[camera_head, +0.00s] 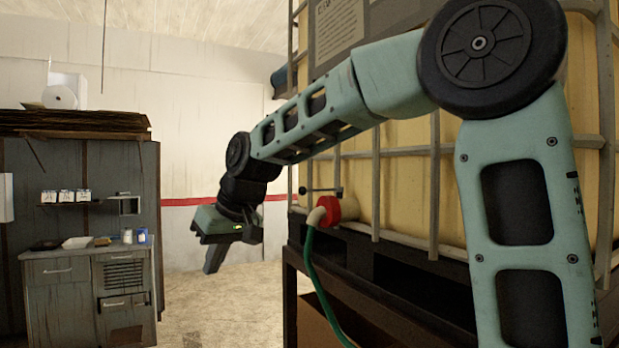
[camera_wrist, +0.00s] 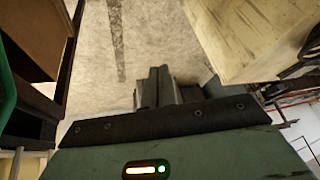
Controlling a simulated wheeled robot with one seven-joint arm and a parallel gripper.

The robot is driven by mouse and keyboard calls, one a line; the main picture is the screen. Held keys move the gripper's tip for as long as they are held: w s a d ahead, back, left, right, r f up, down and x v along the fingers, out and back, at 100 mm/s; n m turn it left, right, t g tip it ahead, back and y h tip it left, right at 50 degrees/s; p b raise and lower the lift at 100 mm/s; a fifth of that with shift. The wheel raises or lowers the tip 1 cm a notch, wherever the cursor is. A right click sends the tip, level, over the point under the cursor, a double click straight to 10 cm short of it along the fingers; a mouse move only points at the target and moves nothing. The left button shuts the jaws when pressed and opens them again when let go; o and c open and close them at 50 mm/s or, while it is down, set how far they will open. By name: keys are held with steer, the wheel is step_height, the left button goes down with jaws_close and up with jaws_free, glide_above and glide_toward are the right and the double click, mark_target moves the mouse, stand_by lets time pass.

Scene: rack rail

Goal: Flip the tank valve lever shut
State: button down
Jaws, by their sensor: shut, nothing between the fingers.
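The tank (camera_head: 400,175) is a large yellowish container in a grey metal cage, at the right in the head view. Its valve (camera_head: 328,210) has a red body and a pale outlet low on the tank's left side. The dark valve lever (camera_head: 318,190) sticks out to the left, roughly level, above the red body. My gripper (camera_head: 214,262) points down to the left of the valve, apart from the lever. It is shut and empty. The wrist view shows the shut fingers (camera_wrist: 160,80) over the floor; neither lever nor valve can be made out there.
A green hose (camera_head: 318,285) hangs from the valve outlet. A dark stand (camera_head: 365,290) bears the tank. A grey workbench (camera_head: 90,290) with small items stands at the left. The floor (camera_head: 222,310) between them looks clear.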

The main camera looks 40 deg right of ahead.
steer(key=w+d+r+m+t+h+p, duration=0.1)
steer(key=w+d+r, duration=0.2)
steer(key=d+r, duration=0.4)
steer(key=w+d+r+m+t+h, duration=0.15)
steer(key=d+r, duration=0.25)
steer(key=d, duration=0.5)
step_height(320, 180, up, 11)
steer(key=m+t+h+p, duration=0.1)
steer(key=m+h, duration=0.1)
glide_above(321, 190)
steer(key=s+a, duration=0.3)
steer(key=shift+w+f, duration=0.2)
steer(key=p+x, duration=0.1)
steer(key=x, duration=0.2)
steer(key=s+f+p+x, duration=0.1)
steer(key=p+x, duration=0.3)
steer(key=x, duration=0.1)
steer(key=shift+a+f, duration=0.2)
steer(key=shift+f, duration=0.25)
steer(key=shift+s+a+f+p, duration=0.15)
steer(key=shift+s+f+p, duration=0.2)
steer(key=shift+s+f, duration=0.15)
steer(key=shift+t, duration=0.25)
